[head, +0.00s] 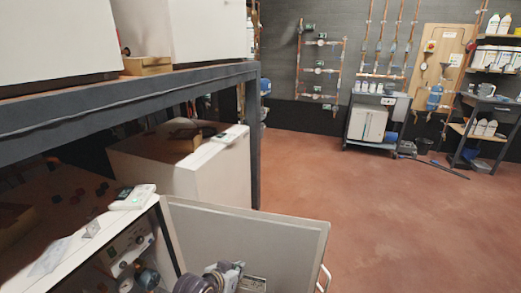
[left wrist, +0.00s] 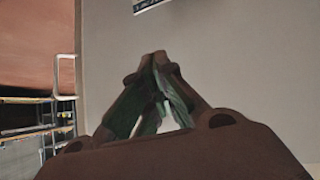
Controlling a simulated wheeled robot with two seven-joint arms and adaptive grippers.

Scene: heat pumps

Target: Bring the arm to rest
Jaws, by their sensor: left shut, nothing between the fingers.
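My left gripper (head: 232,270) shows at the bottom of the head view, in front of the opened grey panel of a heat pump unit. In the left wrist view its two fingers (left wrist: 160,62) meet at the tips, shut and empty. The broad grey panel (left wrist: 240,60) fills much of that view behind the fingers; I cannot tell the exact gap between them. My right gripper is in neither view.
The open panel (head: 245,225) has a handle (head: 324,278) at its right edge. The opened unit (head: 115,255) shows pipes inside. A dark metal rack (head: 130,100) stands above it. Red floor (head: 400,220) is clear to the right. A shelf (head: 478,135) stands at the far right.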

